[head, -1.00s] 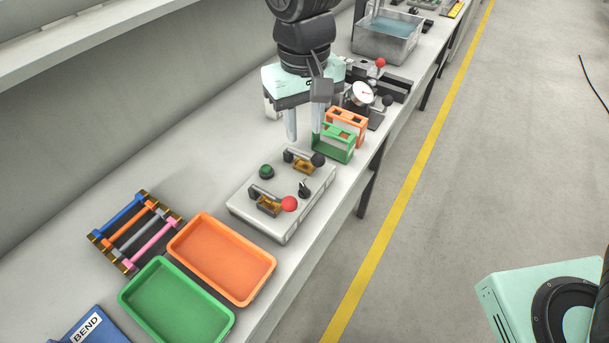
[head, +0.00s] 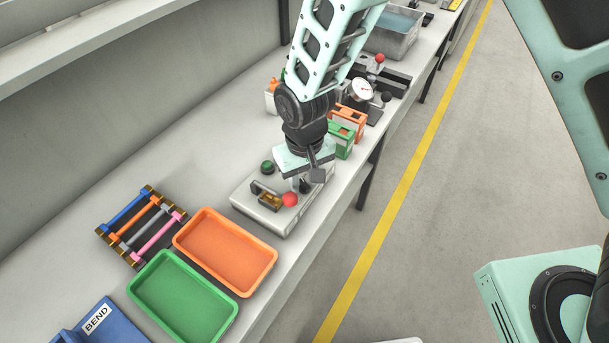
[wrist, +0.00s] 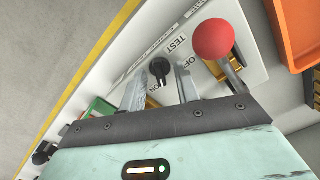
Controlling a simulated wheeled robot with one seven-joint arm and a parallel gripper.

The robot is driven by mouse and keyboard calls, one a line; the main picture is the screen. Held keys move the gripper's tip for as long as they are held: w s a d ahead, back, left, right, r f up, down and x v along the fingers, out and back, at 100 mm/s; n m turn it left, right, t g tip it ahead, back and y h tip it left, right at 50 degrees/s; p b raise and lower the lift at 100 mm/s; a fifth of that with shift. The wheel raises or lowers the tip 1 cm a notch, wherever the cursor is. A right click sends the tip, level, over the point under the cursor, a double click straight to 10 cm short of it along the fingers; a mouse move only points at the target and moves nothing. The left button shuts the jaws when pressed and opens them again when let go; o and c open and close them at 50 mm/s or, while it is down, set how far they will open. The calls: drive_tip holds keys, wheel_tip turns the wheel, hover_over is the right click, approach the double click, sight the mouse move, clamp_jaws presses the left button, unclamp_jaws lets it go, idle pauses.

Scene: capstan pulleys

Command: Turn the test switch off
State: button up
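The test switch is a small black knob on the light control box (head: 275,225). In the wrist view the knob (wrist: 158,68) sits beside printed TEST, ON and OFF labels; which label it points to is hard to tell. My gripper (wrist: 160,80) is open, with one finger on each side of the knob and visible gaps. In the head view my gripper (head: 300,184) points down over the box and partly hides the knob (head: 305,187).
A red ball-ended lever (head: 290,200) stands close to my gripper and also shows in the wrist view (wrist: 213,39). A green button (head: 267,167) is on the box. An orange tray (head: 258,286), a green tray (head: 213,333) and a rack of coloured bars (head: 140,227) lie nearby.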

clamp_jaws()
idle(0.3)
drive_tip(key=n+b, duration=0.1)
drive_tip(key=n, duration=0.4)
drive_tip(key=shift+n, duration=0.3)
drive_tip(key=n, duration=0.6)
drive_tip(key=shift+n, duration=0.3)
unclamp_jaws()
